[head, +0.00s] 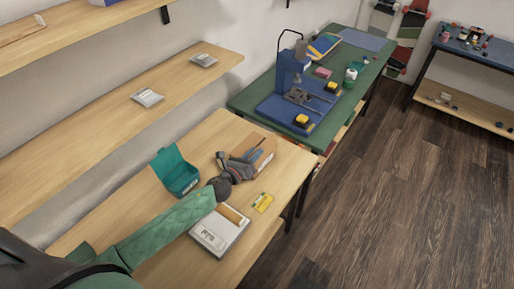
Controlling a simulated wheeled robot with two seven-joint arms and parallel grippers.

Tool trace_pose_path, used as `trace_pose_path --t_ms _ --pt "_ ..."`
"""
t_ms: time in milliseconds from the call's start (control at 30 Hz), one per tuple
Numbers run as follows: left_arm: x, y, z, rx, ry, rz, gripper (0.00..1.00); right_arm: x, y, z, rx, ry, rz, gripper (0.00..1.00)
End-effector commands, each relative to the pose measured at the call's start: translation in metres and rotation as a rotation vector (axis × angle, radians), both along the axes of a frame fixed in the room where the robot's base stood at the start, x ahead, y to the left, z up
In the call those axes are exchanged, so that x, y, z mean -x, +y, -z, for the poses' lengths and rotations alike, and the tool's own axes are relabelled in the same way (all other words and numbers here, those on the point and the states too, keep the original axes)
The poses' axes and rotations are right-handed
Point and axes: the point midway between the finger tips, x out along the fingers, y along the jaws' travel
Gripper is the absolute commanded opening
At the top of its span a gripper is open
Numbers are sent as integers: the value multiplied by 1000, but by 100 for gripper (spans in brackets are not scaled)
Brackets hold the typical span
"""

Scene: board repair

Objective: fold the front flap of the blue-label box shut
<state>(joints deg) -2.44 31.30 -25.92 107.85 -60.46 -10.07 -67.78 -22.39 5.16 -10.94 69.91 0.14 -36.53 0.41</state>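A small teal box (181,181) stands on the wooden bench, with a teal panel (165,158) raised at its back left. A small pale mark shows low on its near side. I cannot make out a blue label or tell how its front flap stands. My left gripper (236,158) is to the right of the box, apart from it, over a brown wooden board. Its dark fingers look spread, with nothing seen between them. My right gripper is not in view.
A grey-white tray-like item (212,240) with dark lettering and a yellow card (263,202) lie on the wooden bench (120,215). The brown board (265,158) lies behind my gripper. A green bench (245,102) with a blue press (289,75) stands beyond. Shelves run along the left wall.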

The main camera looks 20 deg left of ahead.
Motion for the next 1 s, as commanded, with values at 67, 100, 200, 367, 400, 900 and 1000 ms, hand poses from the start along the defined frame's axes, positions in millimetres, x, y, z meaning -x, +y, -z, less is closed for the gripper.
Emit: trace_pose_path --t_ms 67,100,200,367,400,900,1000 --pt "-8 -3 -2 0 0 -1 25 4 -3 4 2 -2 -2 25" --pt "-11 -4 -1 0 0 -1 25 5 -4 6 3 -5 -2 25" --pt "-16 -7 -1 0 -1 0 25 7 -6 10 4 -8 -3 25" --pt "-19 -7 1 0 0 -1 25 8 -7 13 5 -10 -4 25" --pt "-19 -7 1 0 0 -1 25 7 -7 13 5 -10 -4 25" --pt "-19 -7 1 2 1 0 0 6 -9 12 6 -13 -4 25" --pt "-19 -7 1 13 5 0 0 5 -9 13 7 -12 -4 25"
